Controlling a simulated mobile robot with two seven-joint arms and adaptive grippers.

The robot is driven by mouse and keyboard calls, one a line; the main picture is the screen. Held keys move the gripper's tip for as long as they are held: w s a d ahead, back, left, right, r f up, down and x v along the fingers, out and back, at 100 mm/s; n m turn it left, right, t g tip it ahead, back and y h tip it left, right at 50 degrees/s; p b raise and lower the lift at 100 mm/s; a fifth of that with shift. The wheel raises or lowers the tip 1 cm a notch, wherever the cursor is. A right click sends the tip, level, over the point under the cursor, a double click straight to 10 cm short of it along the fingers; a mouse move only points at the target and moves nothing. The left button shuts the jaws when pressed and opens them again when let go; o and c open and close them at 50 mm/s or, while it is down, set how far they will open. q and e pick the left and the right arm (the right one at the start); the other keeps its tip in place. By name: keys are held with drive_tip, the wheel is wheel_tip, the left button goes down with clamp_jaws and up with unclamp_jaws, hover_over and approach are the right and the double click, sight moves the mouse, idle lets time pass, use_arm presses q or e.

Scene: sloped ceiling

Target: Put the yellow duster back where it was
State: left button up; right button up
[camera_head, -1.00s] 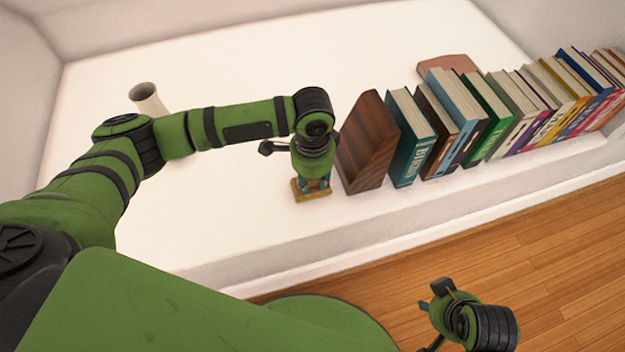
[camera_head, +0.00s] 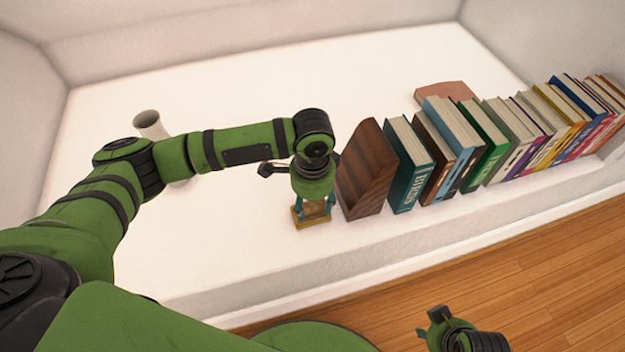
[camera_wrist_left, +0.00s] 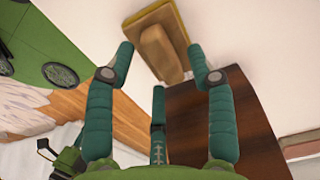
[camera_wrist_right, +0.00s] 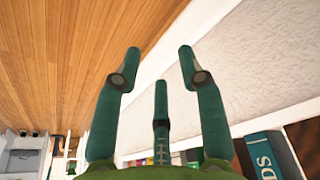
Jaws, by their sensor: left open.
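The yellow duster (camera_head: 299,221), a small block with a yellow base and a tan grip, lies on the white ledge just left of the dark wooden bookend (camera_head: 366,165). It also shows in the left wrist view (camera_wrist_left: 163,52), at the top between my fingertips. My left gripper (camera_head: 314,205) is open right over the duster, its fingers on either side of the grip; I cannot tell whether they touch it. My right gripper (camera_wrist_right: 159,55) is open and empty, away from the duster. In the head view it shows only partly at the bottom edge.
A row of books (camera_head: 500,140) runs right from the bookend. A reddish-brown flat object (camera_head: 445,93) lies behind them. A pale cylindrical vase (camera_head: 151,126) stands behind my left arm. The ledge (camera_head: 240,245) is clear left of the duster; wooden floor (camera_head: 530,270) lies in front.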

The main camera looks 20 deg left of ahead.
sight(313, 206)
use_arm(q)
wheel_tip(313, 206, up, 10)
drive_tip(key=p, duration=0.3)
drive_tip(key=shift+r, duration=0.15)
use_arm(e)
wheel_tip(313, 206, down, 9)
drive_tip(key=s, duration=0.1)
drive_tip(key=shift+r+g, duration=0.2)
drive_tip(key=shift+g, duration=0.1)
